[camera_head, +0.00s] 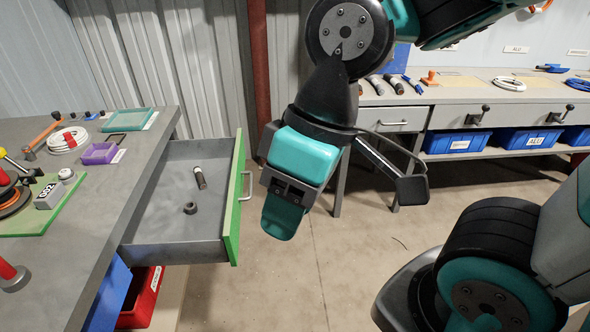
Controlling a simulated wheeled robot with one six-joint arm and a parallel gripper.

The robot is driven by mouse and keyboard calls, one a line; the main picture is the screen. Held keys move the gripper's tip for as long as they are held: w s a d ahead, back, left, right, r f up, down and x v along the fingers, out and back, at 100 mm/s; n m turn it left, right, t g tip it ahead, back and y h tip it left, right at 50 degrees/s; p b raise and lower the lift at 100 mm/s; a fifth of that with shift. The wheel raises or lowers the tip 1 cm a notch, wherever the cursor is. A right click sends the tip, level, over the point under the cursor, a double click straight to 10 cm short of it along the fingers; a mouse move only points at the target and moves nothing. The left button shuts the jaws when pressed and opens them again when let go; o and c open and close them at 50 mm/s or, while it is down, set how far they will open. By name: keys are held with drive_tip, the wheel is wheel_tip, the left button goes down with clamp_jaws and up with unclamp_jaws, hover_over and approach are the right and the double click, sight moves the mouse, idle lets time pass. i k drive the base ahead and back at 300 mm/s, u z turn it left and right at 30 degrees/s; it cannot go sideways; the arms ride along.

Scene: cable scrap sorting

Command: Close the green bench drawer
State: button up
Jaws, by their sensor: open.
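The green-fronted bench drawer (237,200) is pulled well out from the grey bench (95,230) at the left. Its front has a pale bar handle (248,186). Inside the drawer lie a small dark cylinder with a light band (200,178) and a small dark ring (190,208). My gripper (283,215) hangs to the right of the drawer front, pointing down, with a visible gap between it and the handle in the picture. It is open and holds nothing that I can see. My wrist hides part of the fingers.
A purple tray (100,153), a white cable coil (68,139) and tools lie on the bench. A red bin (143,300) stands below the drawer. A back bench (500,118) has blue bins (455,141) beneath it. The floor (330,265) right of the drawer is clear.

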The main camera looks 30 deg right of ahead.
sight(160, 231)
drive_tip(key=z, duration=0.9)
drive_tip(key=i, duration=1.4)
drive_tip(key=u, duration=0.7)
drive_tip(key=k, duration=0.75)
drive_tip(key=u, duration=0.5)
drive_tip(key=i, duration=0.5)
